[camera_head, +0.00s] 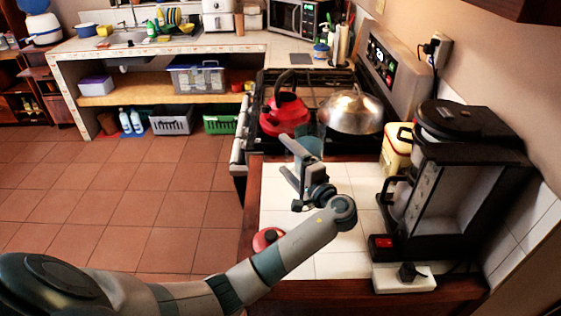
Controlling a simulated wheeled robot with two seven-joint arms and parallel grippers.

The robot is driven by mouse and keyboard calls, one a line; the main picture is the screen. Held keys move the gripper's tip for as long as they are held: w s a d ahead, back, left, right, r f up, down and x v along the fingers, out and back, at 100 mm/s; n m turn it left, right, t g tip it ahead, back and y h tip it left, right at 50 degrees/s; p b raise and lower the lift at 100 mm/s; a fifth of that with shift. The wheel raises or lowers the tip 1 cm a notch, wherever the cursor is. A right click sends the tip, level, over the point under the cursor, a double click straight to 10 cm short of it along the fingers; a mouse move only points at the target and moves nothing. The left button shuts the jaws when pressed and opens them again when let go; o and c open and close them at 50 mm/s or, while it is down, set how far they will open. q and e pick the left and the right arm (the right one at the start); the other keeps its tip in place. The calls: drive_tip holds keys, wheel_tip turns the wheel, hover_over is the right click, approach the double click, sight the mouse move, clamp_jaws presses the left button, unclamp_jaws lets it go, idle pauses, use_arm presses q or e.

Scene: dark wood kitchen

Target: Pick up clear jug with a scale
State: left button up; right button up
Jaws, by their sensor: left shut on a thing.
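The clear jug (310,146) shows as a see-through, bluish shape at the back edge of the white tiled counter, in front of the stove. My left gripper (297,160) is at the jug and shut on it. The gripper and wrist cover much of the jug's lower part, so its scale marks and base cannot be made out. I cannot tell whether the jug is touching the counter. My right gripper is not in view.
A red kettle (285,112) and a domed metal lid (350,110) are on the stove behind the jug. A yellow-and-white container (396,148) and black coffee machine (450,185) stand right. A red-topped item (267,238) sits by my forearm. Tiles between are clear.

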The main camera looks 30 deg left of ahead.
use_arm(q)
drive_tip(key=d+r+b, duration=0.1)
drive_tip(key=d+r, duration=0.2)
drive_tip(key=d, duration=0.2)
drive_tip(key=shift+s+r+b, duration=0.15)
drive_tip(key=shift+s+b, duration=0.15)
drive_tip(key=shift+s, duration=0.15)
drive_tip(key=shift+d+r, duration=0.1)
drive_tip(key=shift+d, duration=0.1)
drive_tip(key=shift+s, duration=0.1)
idle(0.7)
drive_tip(key=m+t+h, duration=0.7)
approach(299, 163)
drive_tip(key=s, duration=0.4)
drive_tip(key=s+d+r+m+t+h, duration=0.1)
drive_tip(key=s+d+m+h, duration=0.4)
drive_tip(key=s, duration=0.6)
drive_tip(key=d+t+h, duration=0.1)
drive_tip(key=d+h, duration=0.1)
drive_tip(key=h, duration=0.1)
drive_tip(key=shift+s+d+t+h+b, duration=0.3)
drive_tip(key=shift+s+d+h+b, duration=0.05)
drive_tip(key=shift+d+h, duration=0.05)
drive_tip(key=shift+r, duration=0.15)
